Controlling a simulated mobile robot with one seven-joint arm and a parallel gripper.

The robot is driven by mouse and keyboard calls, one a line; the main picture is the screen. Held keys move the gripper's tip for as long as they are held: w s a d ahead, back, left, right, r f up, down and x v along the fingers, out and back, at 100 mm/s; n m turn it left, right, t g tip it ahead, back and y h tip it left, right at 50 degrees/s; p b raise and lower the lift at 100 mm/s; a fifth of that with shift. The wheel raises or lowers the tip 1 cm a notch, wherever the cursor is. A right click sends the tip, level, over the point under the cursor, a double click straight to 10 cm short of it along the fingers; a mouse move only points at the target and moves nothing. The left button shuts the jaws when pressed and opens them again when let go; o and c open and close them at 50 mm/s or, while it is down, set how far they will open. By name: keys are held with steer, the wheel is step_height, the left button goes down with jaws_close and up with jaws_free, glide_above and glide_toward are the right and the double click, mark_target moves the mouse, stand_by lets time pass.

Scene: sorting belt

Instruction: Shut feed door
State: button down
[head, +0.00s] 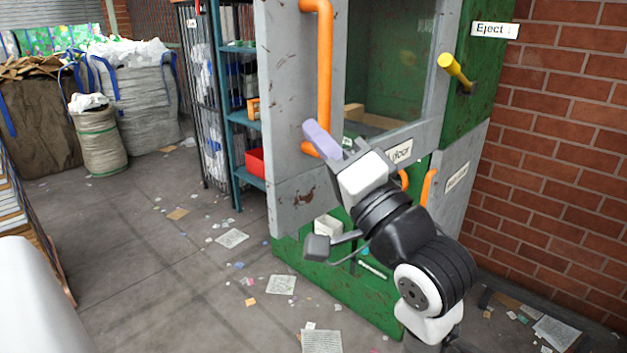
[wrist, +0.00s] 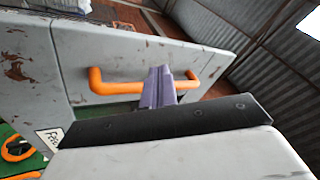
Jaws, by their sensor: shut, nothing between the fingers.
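The feed door appears to be the grey, rust-marked panel (head: 284,120) with a long orange handle (head: 325,60), left of the machine's opening (head: 390,60). Green walls and brown blocks show in that opening, so the door seems open. In the wrist view, the handle (wrist: 118,88) runs across the grey panel (wrist: 130,50). My gripper (head: 318,138) has its lavender fingers together, empty, at the handle's lower end. In the wrist view, the fingertips (wrist: 160,72) overlap the handle; I cannot tell whether they touch it.
A yellow-tipped lever (head: 455,72) juts out under an Eject sign (head: 494,30) at the right. A brick wall (head: 560,130) stands beside it. Shelving with a red bin (head: 255,162) stands left of the machine. Litter covers the otherwise open floor (head: 190,270).

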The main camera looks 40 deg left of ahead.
mark_target(276, 163)
steer(key=d+f+m+g+h, duration=0.3)
steer(key=d+f+m+h, duration=0.2)
steer(key=d+f, duration=0.15)
steer(key=a, duration=0.4)
steer(key=w+a+p, duration=0.1)
steer(key=a, duration=0.8)
steer(key=shift+w+a+f+p, duration=0.3)
steer(key=shift+w+a+p, duration=0.05)
steer(key=shift+a, duration=0.05)
